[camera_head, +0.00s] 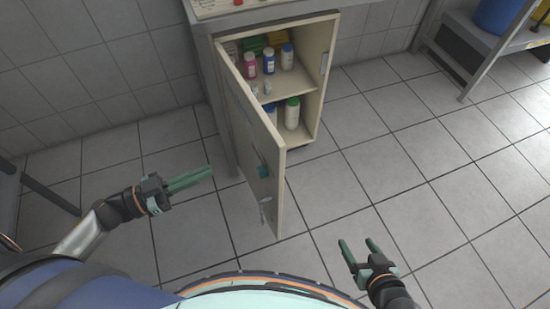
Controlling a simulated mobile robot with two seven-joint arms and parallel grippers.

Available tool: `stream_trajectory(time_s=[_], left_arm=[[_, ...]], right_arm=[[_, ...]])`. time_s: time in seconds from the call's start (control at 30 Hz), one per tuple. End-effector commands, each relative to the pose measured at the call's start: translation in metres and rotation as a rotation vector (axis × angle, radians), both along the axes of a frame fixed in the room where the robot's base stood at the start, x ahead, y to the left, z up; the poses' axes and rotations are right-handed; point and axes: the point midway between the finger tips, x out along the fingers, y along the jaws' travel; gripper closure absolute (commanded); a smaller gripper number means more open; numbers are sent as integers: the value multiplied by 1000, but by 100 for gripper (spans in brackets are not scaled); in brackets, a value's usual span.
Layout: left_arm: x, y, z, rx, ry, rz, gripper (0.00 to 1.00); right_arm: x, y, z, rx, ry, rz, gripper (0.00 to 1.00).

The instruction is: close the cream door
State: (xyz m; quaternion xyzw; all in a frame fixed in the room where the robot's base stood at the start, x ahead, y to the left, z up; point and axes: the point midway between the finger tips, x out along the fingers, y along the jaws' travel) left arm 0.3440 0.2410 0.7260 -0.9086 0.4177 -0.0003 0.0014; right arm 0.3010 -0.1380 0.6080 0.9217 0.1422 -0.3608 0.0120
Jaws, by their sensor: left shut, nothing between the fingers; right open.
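The cream door (256,132) belongs to a small cabinet (321,75) below a counter. It stands open, swung out toward me, hinged on the cabinet's left side. A teal piece (262,171) and a small metal handle or lock (265,209) sit near its free edge. My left gripper (211,173) is shut and empty, on the left of the door's outer face, apart from it in the picture. My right gripper (357,243) is open and empty, to the right of the door's free edge, over the floor.
Bottles (268,61) and other items stand on the cabinet's two shelves, inside the opening. A grey counter (262,15) is above. A metal rack with a blue bucket (497,14) stands at far right. The tiled floor (400,150) right of the door is clear.

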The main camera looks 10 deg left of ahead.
Motion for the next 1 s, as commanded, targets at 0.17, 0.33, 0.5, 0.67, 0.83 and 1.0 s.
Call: stream_trajectory(time_s=[0.17, 0.33, 0.5, 0.67, 0.83, 1.0], left_arm=[[10, -13, 1, -4, 0, -11, 100], [32, -39, 1, -4, -3, -10, 100], [56, -68, 1, -4, -2, -9, 100], [75, -89, 1, -4, -2, -8, 100], [86, -103, 0, -3, 2, -7, 100], [89, -107, 0, -2, 2, -8, 100]], right_arm=[[1, 0, 2, 1, -7, 3, 28], [2, 0, 0, 0, -11, 2, 28], [2, -2, -3, -2, -8, -1, 28], [0, -3, -7, -5, -3, -3, 28], [-2, -5, -10, -7, 2, -6, 28], [-2, -5, -10, -7, 2, -6, 28]])
